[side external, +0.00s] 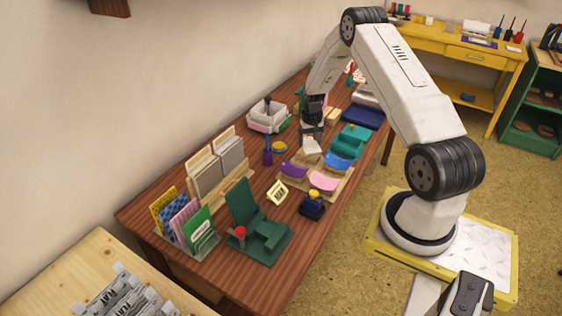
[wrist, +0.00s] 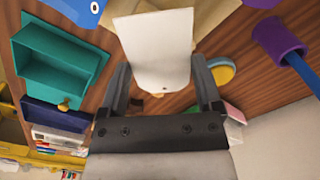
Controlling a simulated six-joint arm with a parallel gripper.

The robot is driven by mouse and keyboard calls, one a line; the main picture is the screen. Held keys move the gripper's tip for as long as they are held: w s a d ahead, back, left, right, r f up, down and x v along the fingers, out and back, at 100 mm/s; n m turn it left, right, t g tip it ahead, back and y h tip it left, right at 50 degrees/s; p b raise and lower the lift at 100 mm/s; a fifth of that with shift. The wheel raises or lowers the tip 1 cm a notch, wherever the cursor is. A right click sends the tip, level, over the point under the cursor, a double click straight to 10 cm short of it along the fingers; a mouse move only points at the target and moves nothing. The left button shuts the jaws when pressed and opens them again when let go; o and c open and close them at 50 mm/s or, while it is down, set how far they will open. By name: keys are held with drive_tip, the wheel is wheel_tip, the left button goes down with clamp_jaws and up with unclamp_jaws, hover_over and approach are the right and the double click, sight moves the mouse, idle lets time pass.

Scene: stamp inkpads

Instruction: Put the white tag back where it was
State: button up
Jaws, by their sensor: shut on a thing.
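The white tag (side external: 310,145) is a flat pale piece with a small hole near one end. In the wrist view the white tag (wrist: 155,48) stands out between the two dark fingers of my gripper (wrist: 160,75). In the side view my gripper (side external: 312,131) is over the middle of the wooden table, shut on the tag. The tag hangs below the fingers, behind the inkpads. I cannot tell whether its lower end touches anything.
A teal box (wrist: 55,62) and a yellow round tin (wrist: 222,72) flank the tag. A purple holder (wrist: 277,38) stands farther right. A green press (side external: 262,228), a dark stamper (side external: 313,205) and a card rack (side external: 185,222) fill the table's front.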

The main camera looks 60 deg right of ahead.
sight(310, 144)
drive_tip(key=shift+w+f, duration=0.1)
drive_tip(key=shift+f, duration=1.6)
drive_tip(key=shift+f, duration=0.15)
drive_tip(key=o, duration=1.1)
wheel_tip(310, 144, up, 12)
drive_tip(key=shift+r, duration=0.15)
